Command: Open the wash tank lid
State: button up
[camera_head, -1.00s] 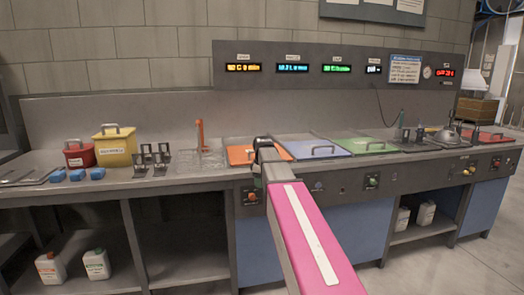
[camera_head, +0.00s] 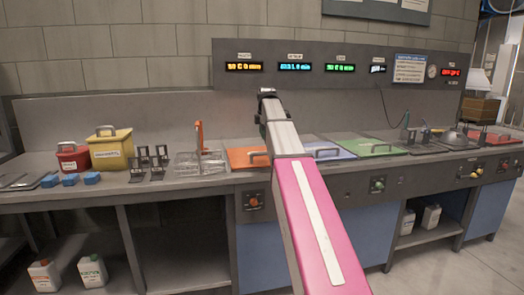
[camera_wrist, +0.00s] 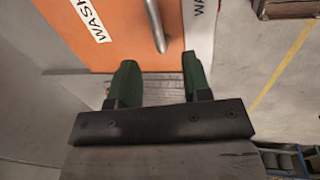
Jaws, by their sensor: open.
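The wash tank lid is the orange panel (camera_head: 240,157) lying flat and closed in the counter, left of the blue lid. In the wrist view the orange lid (camera_wrist: 115,45) carries a white label reading "WASH". Its metal bar handle (camera_wrist: 156,24) lies ahead of my fingertips, toward the top of that view. My gripper (camera_wrist: 159,75) has two dark green fingers spread apart with nothing between them. In the head view the end of my arm (camera_head: 267,94) stands raised above the lid, in front of the back panel. The handle's far end is cut off in the wrist view.
A blue lid (camera_head: 325,149) and a green lid (camera_head: 372,147) with handles lie to the right. Clear baskets (camera_head: 200,163), black racks (camera_head: 150,163) and yellow (camera_head: 111,149) and red (camera_head: 72,158) containers stand to the left. The back panel rises behind the counter.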

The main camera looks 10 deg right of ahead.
jog(key=w+f, duration=0.1)
jog(key=f, duration=0.5)
jog(key=w+f, duration=0.1)
jog(key=f, duration=0.2)
jog(key=shift+w+f, duration=0.3)
jog(key=shift+w, duration=0.05)
grip_shut()
